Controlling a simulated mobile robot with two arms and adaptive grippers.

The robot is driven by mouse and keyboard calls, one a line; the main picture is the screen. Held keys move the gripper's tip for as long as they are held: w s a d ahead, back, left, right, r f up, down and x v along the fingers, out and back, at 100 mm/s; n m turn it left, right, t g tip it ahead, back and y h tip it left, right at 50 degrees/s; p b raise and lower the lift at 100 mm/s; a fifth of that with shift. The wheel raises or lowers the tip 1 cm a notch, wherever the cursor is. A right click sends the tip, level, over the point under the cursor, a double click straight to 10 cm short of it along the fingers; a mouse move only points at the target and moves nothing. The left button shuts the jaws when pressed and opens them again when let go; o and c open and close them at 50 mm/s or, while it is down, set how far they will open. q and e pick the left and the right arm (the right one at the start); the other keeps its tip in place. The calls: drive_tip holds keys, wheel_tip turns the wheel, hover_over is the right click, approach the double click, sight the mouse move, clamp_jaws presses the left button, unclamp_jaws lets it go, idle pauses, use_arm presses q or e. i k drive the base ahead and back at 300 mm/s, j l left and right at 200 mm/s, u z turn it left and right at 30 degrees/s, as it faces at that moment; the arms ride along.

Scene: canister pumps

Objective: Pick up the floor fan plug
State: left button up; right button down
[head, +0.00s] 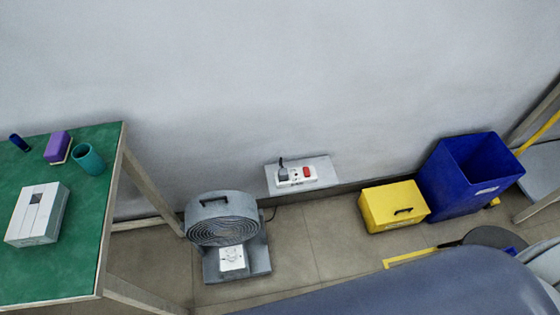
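The grey floor fan (222,222) stands on the floor by the wall, right of the green table. A dark cord leaves its right side toward the wall. A white power strip (296,183) with a red switch lies on a small grey ledge (322,164) at the wall. A grey plug (283,174) with a short dark cord sits at the strip's left end and appears seated in it. I cannot trace its cord all the way to the fan. Neither gripper shows in the head view.
A green table (85,215) at left holds a white box (37,214), teal cup (88,159) and purple block (58,146). A yellow box (393,206) and blue bin (466,175) stand right of the ledge. Floor (320,235) before the ledge is clear.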

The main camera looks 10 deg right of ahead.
sight(284, 174)
drive_tip(key=i+l, duration=0.15)
drive_tip(key=l, duration=0.25)
drive_tip(key=i+l, duration=0.15)
drive_tip(key=l, duration=0.25)
drive_tip(key=i+l, duration=0.15)
drive_tip(key=l, duration=0.25)
drive_tip(key=i+l, duration=0.15)
drive_tip(key=l, duration=0.25)
